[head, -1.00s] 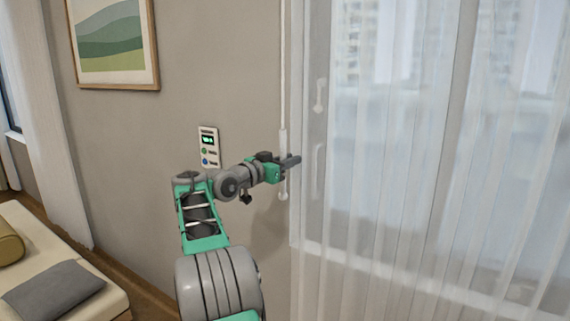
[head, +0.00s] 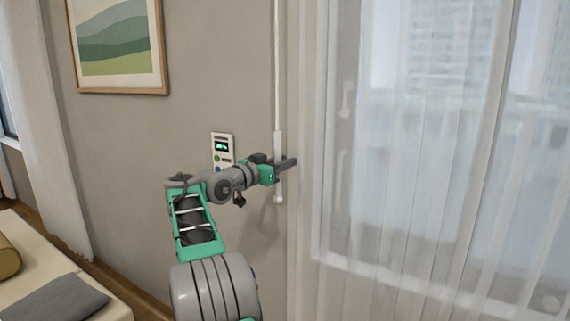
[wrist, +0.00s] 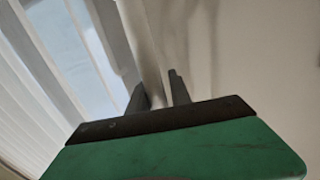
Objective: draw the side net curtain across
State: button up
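The sheer white net curtain (head: 430,180) hangs over the window on the right of the head view. Its left edge lies close to a thin white draw wand (head: 278,80), which hangs almost upright against the grey wall. My gripper (head: 287,163) is at the wand's thicker lower handle, with the wand's end showing just below. In the wrist view, the two dark fingers of my gripper (wrist: 158,95) stand either side of the wand (wrist: 147,50) and appear shut on it. The curtain folds (wrist: 50,60) are left of it there.
A wall panel with a small screen (head: 222,148) is just behind my arm. A framed landscape picture (head: 118,45) hangs above left. A bed or bench with a grey cushion (head: 55,298) stands at lower left. Another pale curtain (head: 45,130) hangs at far left.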

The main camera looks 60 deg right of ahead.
jog(key=shift+o, duration=0.7)
jog(key=shift+w, duration=0.15)
jog(key=shift+o, duration=1.3)
jog(key=a+b, duration=0.1)
jog(key=a, duration=0.6)
jog(key=shift+w+a, duration=0.4)
